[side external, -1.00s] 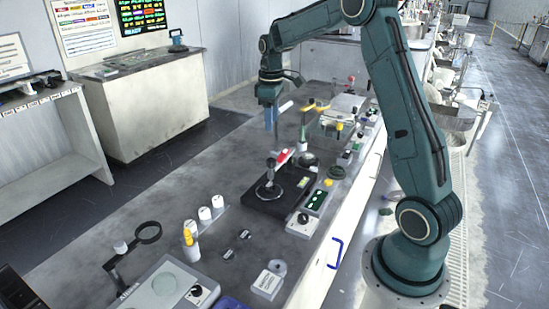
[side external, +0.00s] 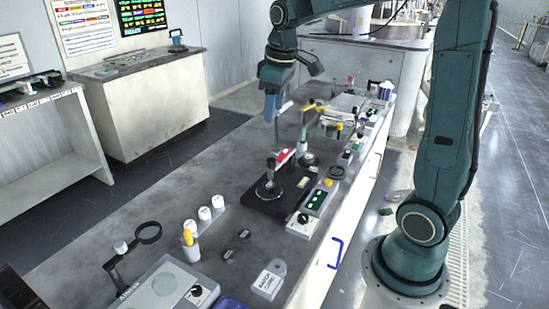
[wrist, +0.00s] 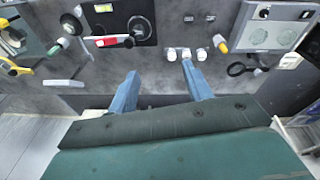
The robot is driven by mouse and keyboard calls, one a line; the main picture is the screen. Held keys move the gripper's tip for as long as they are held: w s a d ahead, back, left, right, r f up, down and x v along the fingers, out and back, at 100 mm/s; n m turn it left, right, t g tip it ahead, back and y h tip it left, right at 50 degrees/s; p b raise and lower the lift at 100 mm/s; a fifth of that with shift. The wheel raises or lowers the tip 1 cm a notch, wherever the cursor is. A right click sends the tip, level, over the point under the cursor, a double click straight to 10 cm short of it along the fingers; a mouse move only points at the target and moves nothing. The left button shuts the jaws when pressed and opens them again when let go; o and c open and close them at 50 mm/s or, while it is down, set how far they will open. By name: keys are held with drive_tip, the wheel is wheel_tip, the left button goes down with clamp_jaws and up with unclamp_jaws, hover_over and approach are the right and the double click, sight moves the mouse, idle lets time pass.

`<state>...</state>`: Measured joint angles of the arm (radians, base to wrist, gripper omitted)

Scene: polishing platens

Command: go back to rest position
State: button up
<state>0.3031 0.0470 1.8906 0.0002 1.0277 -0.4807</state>
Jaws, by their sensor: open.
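My gripper (side external: 271,106) has blue fingers and hangs above the far part of the grey bench (side external: 150,210) in the side external view. In the wrist view my gripper (wrist: 158,84) shows two blue fingers spread apart with nothing between them. It is open and empty, and the bench top lies below it.
A black polishing unit (side external: 262,203) with a red-handled tool stands mid-bench. White bottles (side external: 204,214), a magnifier (side external: 148,233) and a grey instrument (side external: 150,290) sit nearer. Several devices line the bench's right edge. The air around my gripper looks free.

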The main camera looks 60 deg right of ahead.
drive_tip(key=s+a+m+t, duration=0.1)
drive_tip(key=s+a, duration=0.4)
drive_tip(key=s, duration=0.4)
drive_tip(key=s+a+m+t, duration=0.1)
drive_tip(key=s+a+t, duration=0.1)
drive_tip(key=s+a, duration=0.4)
drive_tip(key=s, duration=0.3)
drive_tip(key=shift+s+a+t+y, duration=0.25)
drive_tip(key=shift+s+t+y, duration=0.05)
drive_tip(key=shift+s, duration=0.05)
